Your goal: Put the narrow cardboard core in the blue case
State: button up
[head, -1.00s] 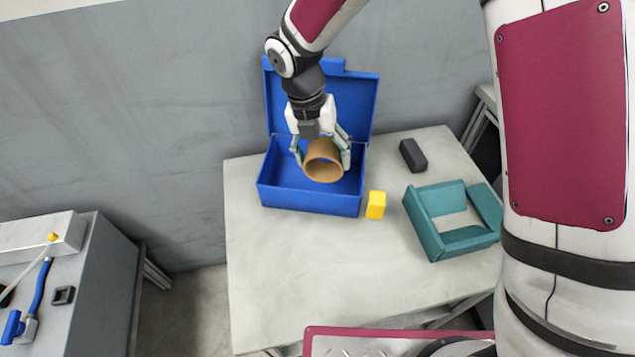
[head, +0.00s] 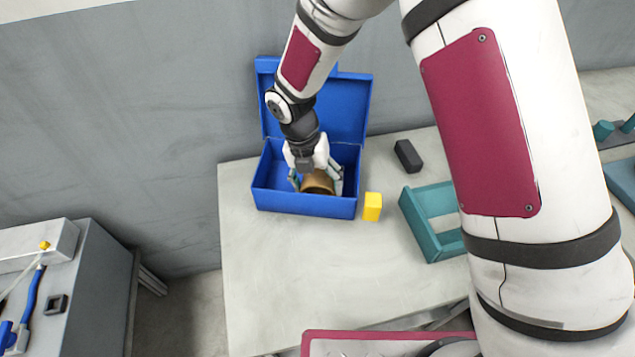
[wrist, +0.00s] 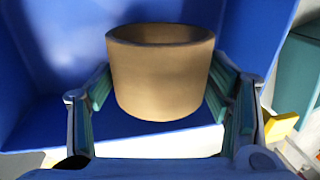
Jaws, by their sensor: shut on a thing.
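The cardboard core (head: 318,181) is a short brown tube. It is inside the open blue case (head: 300,204), low between its walls, with its lower part hidden by the front wall in the head view. My gripper (head: 316,178) reaches down into the case and is shut on the core. In the wrist view the core (wrist: 162,75) sits between the two fingers (wrist: 160,97), its open rim facing up, with blue case surfaces (wrist: 55,60) around it. I cannot tell whether the core touches the case floor.
The case lid (head: 345,105) stands open at the back. A yellow block (head: 372,207) stands just right of the case. A dark block (head: 408,156) and a teal open box (head: 428,235) lie farther right, the box partly behind my arm. The table front (head: 290,290) is clear.

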jog(key=o, duration=1)
jog(key=shift+f, duration=0.1)
jog(key=r, duration=0.3)
jog(key=a+r, duration=0.1)
jog(key=r, duration=0.3)
jog(key=a+r, duration=0.1)
jog(key=r, duration=0.3)
jog(key=shift+w+a+r+p, duration=0.1)
jog(key=shift+r+p, duration=0.1)
jog(key=shift+p, duration=0.1)
jog(key=shift+r, duration=0.35)
